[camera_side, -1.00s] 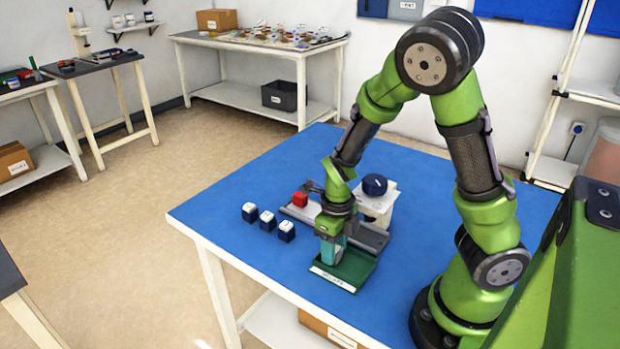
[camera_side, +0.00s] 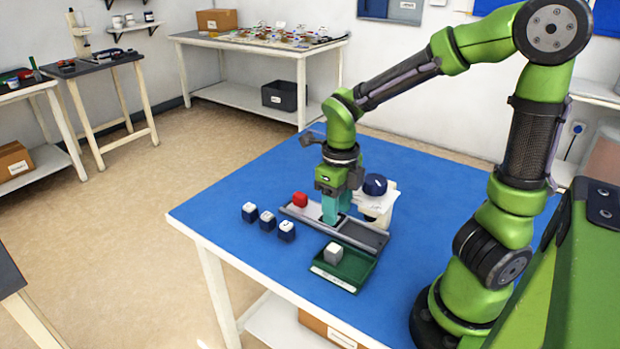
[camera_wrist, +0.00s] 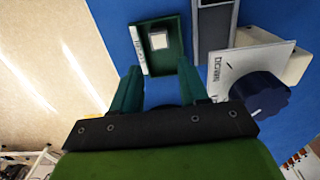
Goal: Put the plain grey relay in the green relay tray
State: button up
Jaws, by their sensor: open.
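The plain grey relay (camera_side: 333,253) sits inside the green relay tray (camera_side: 354,275), towards its back left. In the wrist view the relay (camera_wrist: 158,41) lies inside the tray (camera_wrist: 173,59), clear of the walls nearest the camera. My gripper (camera_side: 335,218) is open and empty, up and behind the tray, in front of the grey track in the side view. In the wrist view its two teal fingers (camera_wrist: 160,85) stand apart with nothing between them.
Several dark blue blocks with white tops (camera_side: 267,220) stand to the left. A white stand with a dark blue knob (camera_side: 375,185) is behind the track. The blue table front left is clear.

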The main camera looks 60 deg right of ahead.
jog(key=s+a+r+n+t, duration=0.1)
jog(key=a+r+n+t, duration=0.1)
jog(key=n, duration=0.8)
jog(key=s+a+r+n+t+y, duration=0.1)
jog(key=r+n, duration=0.4)
jog(key=n, duration=0.6)
jog(key=s+a+r+n+t+y, duration=0.1)
jog(key=r+n+t, duration=0.3)
jog(key=n, duration=0.7)
jog(key=shift+s+a+r, duration=0.2)
jog(key=shift+s+a, duration=0.65)
jog(key=shift+a, duration=0.05)
